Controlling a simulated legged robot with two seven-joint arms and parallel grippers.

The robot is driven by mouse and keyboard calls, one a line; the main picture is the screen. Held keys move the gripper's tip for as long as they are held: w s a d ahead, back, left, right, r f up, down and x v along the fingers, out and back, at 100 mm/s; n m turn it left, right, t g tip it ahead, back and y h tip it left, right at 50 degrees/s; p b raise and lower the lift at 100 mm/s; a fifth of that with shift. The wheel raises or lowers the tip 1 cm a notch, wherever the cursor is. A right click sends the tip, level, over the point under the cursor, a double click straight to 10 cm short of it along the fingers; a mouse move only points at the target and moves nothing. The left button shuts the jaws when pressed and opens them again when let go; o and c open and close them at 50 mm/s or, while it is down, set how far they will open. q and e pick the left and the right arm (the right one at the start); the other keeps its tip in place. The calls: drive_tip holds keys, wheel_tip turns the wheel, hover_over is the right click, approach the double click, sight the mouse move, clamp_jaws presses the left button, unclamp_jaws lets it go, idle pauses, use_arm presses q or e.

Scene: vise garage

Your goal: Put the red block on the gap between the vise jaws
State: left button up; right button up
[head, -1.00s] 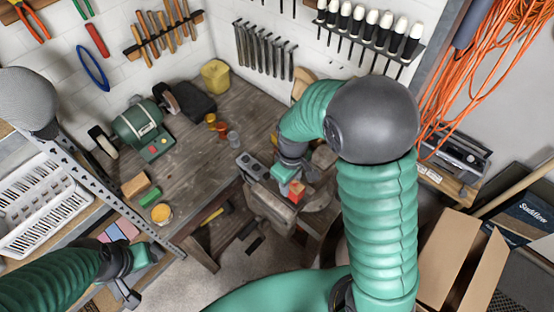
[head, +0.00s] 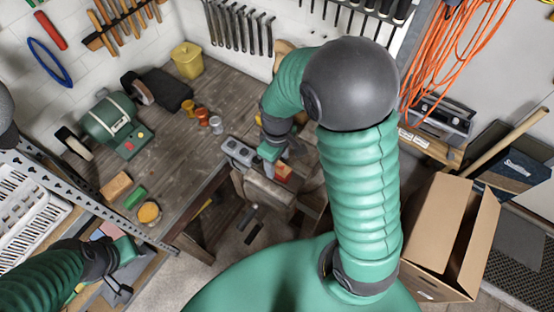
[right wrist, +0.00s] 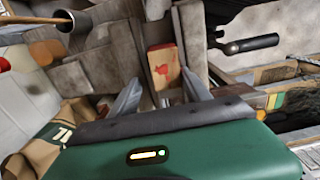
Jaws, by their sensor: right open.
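The red block (head: 283,172) sits on top of the vise (head: 268,190) at the front edge of the workbench. In the right wrist view the red block (right wrist: 163,66) lies just beyond my fingertips, with its darker red mark facing the camera. Whether it spans the jaw gap is unclear, as the jaws are partly hidden. My right gripper (right wrist: 160,92) is open, its fingers on either side of the near end of the block and apart from it. In the head view it shows small beside the block. My left gripper (head: 122,268) is at the lower left, far from the vise; its fingers are unclear.
The workbench (head: 205,130) holds a green grinder (head: 110,120), a yellow bin (head: 187,60) and small jars (head: 203,117). A metal shelf with a white basket (head: 30,205) stands at the left. An open cardboard box (head: 440,235) is on the right.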

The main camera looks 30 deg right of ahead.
drive_tip(key=shift+s+a+r, duration=0.1)
drive_tip(key=shift+a+r, duration=0.05)
drive_tip(key=shift+a, duration=0.4)
drive_tip(key=shift+a+r, duration=0.25)
drive_tip(key=r, duration=0.5)
drive_tip(key=shift+w+a, duration=0.1)
drive_tip(key=shift+w, duration=0.2)
wheel_tip(320, 180, up, 6)
drive_tip(key=d, duration=0.1)
drive_tip(key=s+a+f+m+t, duration=0.1)
drive_tip(key=f, duration=0.1)
drive_tip(key=s+a+f+m, duration=0.1)
drive_tip(key=s+a+f, duration=0.1)
drive_tip(key=f, duration=0.1)
drive_tip(key=s+a+f+m+t, duration=0.1)
drive_tip(key=a+f+m, duration=0.1)
drive_tip(key=shift+s+f+t+b, duration=0.25)
drive_tip(key=shift+f+t+b, duration=0.05)
drive_tip(key=shift+f+b, duration=0.1)
drive_tip(key=shift+s+a+f, duration=0.1)
drive_tip(key=shift+s+a, duration=0.05)
drive_tip(key=shift+s, duration=0.1)
use_arm(q)
drive_tip(key=shift+s+a+f, duration=0.25)
drive_tip(key=shift+a+f, duration=0.3)
drive_tip(key=shift+a, duration=0.3)
